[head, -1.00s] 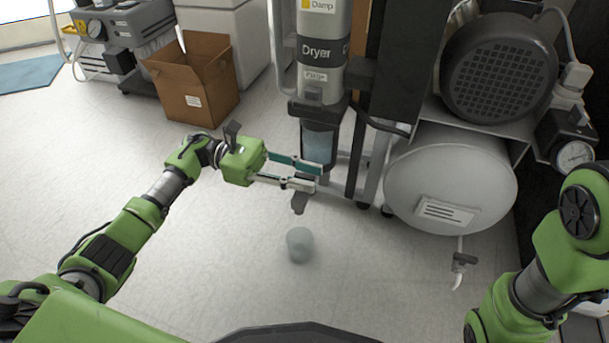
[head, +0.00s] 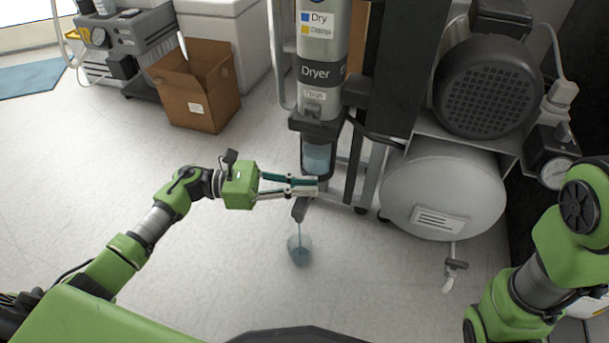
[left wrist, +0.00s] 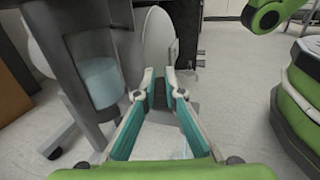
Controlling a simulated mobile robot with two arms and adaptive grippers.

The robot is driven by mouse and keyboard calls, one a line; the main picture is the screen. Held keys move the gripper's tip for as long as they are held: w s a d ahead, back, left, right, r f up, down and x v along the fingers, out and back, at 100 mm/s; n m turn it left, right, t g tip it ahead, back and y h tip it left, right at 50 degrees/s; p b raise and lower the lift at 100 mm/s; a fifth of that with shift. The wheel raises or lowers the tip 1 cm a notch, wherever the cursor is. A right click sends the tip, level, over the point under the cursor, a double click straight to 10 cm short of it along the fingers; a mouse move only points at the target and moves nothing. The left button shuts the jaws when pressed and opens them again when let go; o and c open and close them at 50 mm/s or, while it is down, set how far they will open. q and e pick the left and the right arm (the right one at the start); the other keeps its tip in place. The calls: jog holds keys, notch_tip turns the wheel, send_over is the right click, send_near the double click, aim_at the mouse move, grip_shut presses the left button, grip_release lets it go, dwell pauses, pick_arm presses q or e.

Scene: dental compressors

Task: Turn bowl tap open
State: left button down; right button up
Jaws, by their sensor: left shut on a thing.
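The dryer (head: 321,75) is a grey upright column with a clear bowl (head: 317,157) of bluish liquid at its foot. The bowl also shows at left in the left wrist view (left wrist: 101,82). The dark tap (head: 300,209) hangs below the bowl, and a thin stream runs from it into a clear cup (head: 300,250) on the floor. My left gripper (head: 312,186) is shut on the tap's handle, which its fingertips mostly hide. In the left wrist view the fingers (left wrist: 161,92) close around a dark part. My right arm shows at right, its gripper out of frame.
A silver tank (head: 440,190) with a motor above and its own small drain valve (head: 455,267) stands to the right. A thin frame post stands close by the bowl. An open cardboard box (head: 197,90) sits at the back left. The floor at left is clear.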

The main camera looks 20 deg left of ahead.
pick_arm(q)
jog(key=n+t+p, duration=0.1)
jog(key=n+t+y+p, duration=0.1)
jog(key=t+p, duration=0.1)
jog(key=n+t+y+p, duration=0.1)
jog(key=t, duration=0.1)
jog(key=shift+s+r+n, duration=0.15)
jog(key=shift+r+n, duration=0.1)
jog(key=shift+n, duration=0.15)
jog(key=n+t+y+p, duration=0.2)
jog(key=n+t+y, duration=0.1)
jog(key=t, duration=0.1)
jog(key=shift+f+y, duration=0.15)
jog(key=shift+y, duration=0.15)
jog(key=shift+n+t+y+p, duration=0.3)
jog(key=shift+y, duration=0.1)
jog(key=shift+f+n+t+y, duration=0.1)
jog(key=shift+n+t+y, duration=0.5)
jog(key=shift+y, duration=0.3)
jog(key=shift+a, duration=0.1)
jog(key=c, duration=2.1)
grip_release()
jog(key=shift+c, duration=0.2)
